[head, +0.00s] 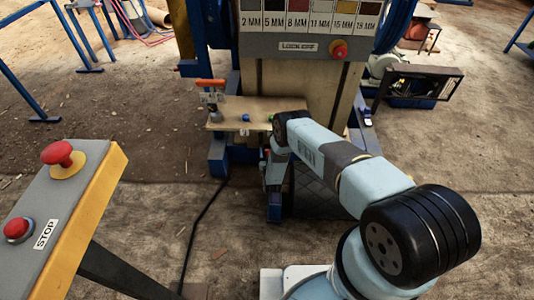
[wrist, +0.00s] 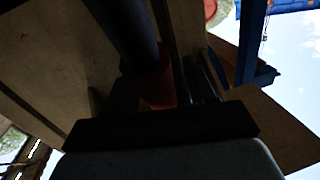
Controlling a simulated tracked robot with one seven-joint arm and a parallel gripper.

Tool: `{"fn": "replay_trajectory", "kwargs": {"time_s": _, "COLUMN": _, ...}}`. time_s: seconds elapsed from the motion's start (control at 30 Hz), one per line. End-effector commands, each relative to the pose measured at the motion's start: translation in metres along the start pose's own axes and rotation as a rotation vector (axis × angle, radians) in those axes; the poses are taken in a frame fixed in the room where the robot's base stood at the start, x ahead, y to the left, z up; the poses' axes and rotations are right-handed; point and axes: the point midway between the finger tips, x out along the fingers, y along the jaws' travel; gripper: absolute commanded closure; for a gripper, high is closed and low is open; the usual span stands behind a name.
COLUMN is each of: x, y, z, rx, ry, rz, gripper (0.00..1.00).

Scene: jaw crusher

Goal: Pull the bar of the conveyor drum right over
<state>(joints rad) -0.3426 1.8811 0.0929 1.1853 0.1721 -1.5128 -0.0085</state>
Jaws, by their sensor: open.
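My gripper (head: 274,207) hangs below the small wooden shelf, in front of the machine's foot in the head view. In the wrist view the dark gripper body (wrist: 160,127) fills the lower middle, and its jaws are open. A dark round bar or tube (wrist: 125,30) runs down from the top of the wrist view to a dark red part (wrist: 154,86) just beyond the gripper. I cannot tell whether these belong to the conveyor drum, or whether the jaws touch them. No drum is clearly recognisable in the head view.
An orange handle (head: 210,83) stands at the left of the wooden shelf (head: 226,117). The crusher's panel (head: 308,46) has a red button (head: 338,49). A grey-yellow stop console (head: 65,205) stands front left. A black cable (head: 203,220) crosses the floor.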

Motion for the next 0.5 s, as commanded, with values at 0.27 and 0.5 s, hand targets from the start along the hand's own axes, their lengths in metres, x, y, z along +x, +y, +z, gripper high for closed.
{"fn": "replay_trajectory", "kwargs": {"time_s": 0.27, "x": 0.0000, "y": 0.0003, "z": -0.0001, "rx": 0.000, "ry": 0.000, "rz": 0.000, "gripper": 0.60}}
{"fn": "replay_trajectory", "kwargs": {"time_s": 0.5, "x": 0.0000, "y": 0.0007, "z": -0.0003, "rx": 0.000, "ry": 0.000, "rz": 0.001, "gripper": 0.83}}
